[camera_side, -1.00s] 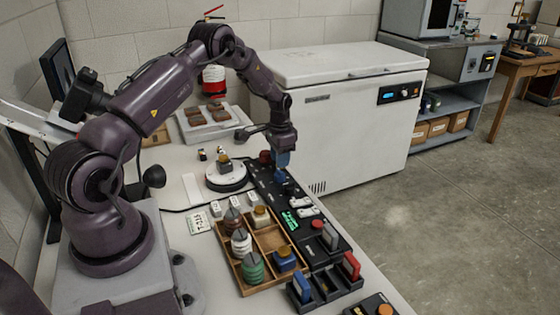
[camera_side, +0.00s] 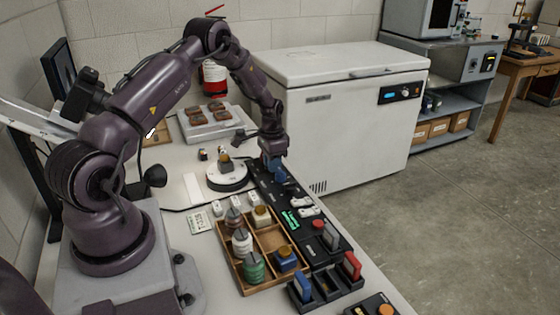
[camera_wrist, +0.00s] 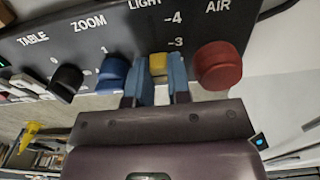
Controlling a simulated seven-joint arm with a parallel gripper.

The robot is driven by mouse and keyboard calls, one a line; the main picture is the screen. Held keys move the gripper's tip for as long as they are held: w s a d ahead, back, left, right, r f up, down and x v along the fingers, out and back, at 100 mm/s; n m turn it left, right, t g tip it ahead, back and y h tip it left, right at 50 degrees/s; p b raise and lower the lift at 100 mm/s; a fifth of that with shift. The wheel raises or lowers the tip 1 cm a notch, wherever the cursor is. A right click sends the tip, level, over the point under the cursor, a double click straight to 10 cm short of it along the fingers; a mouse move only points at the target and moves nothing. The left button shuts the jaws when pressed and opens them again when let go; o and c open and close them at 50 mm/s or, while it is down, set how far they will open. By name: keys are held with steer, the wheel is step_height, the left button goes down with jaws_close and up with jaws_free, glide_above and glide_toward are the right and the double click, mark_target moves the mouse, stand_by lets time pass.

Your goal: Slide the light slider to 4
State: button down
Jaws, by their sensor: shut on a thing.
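The yellow knob of the light slider (camera_wrist: 158,64) shows in the wrist view on a dark panel (camera_wrist: 110,40), under the word LIGHT. The marks 3 and 4 show above it, with 3 the nearer; its exact reading is hard to tell. My gripper (camera_wrist: 157,82) is shut on this knob, one blue finger on each side. In the side view my gripper (camera_side: 275,170) reaches down to the far part of the long dark panel (camera_side: 262,186). The knob is hidden there behind the fingers.
In the wrist view, a red AIR knob (camera_wrist: 218,66) is close right of the fingers, a blue ZOOM knob (camera_wrist: 115,71) close left. A black TABLE knob (camera_wrist: 67,80) is further left. A round white stand (camera_side: 227,184) and wooden tray (camera_side: 268,240) are near the panel.

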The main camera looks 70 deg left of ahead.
mark_target(258, 174)
steer(key=shift+s, duration=2.25)
steer(key=c, duration=1.3)
jaws_free()
steer(key=shift+c, duration=0.2)
steer(key=shift+w+r, duration=0.1)
steer(key=shift+r, duration=0.45)
step_height(258, 174, up, 12)
